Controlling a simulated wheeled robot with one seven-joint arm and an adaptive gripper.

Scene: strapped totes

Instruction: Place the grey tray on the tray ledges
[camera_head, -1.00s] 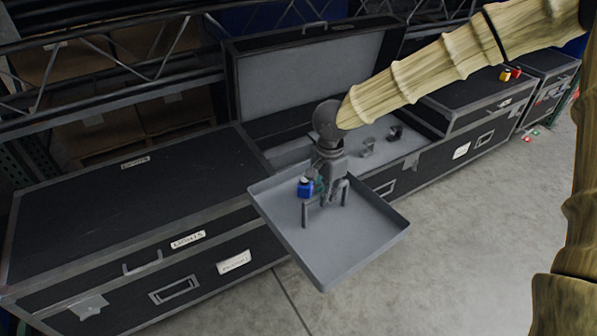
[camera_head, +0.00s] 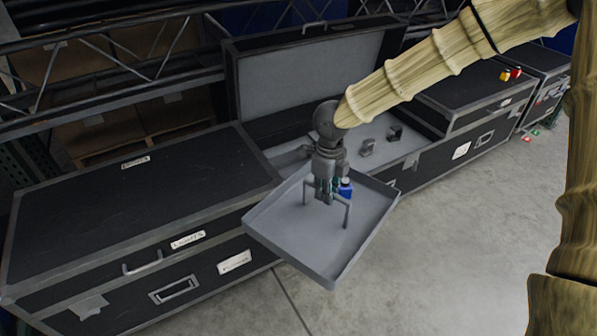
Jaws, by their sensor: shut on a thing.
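The grey tray (camera_head: 345,262) is a shallow square pan with a raised rim and an upright bar handle (camera_head: 347,213) in its middle. My gripper (camera_head: 325,193) points down and is shut on the handle. The tray hangs in front of the open case (camera_head: 310,68), partly over its front edge and the floor. A small blue item (camera_head: 346,188) shows just right of my gripper; whether it stands on the tray or is fixed to the gripper I cannot tell. The tray ledges are not clearly visible; the tray and arm hide part of the open case's inside.
Two small grey brackets (camera_head: 367,147) (camera_head: 395,134) stand in the open case. A closed black case (camera_head: 130,205) is at left, another (camera_head: 480,98) at right with yellow and red items (camera_head: 509,75) on top. Metal truss racks stand behind. Grey floor (camera_head: 450,240) is free at front right.

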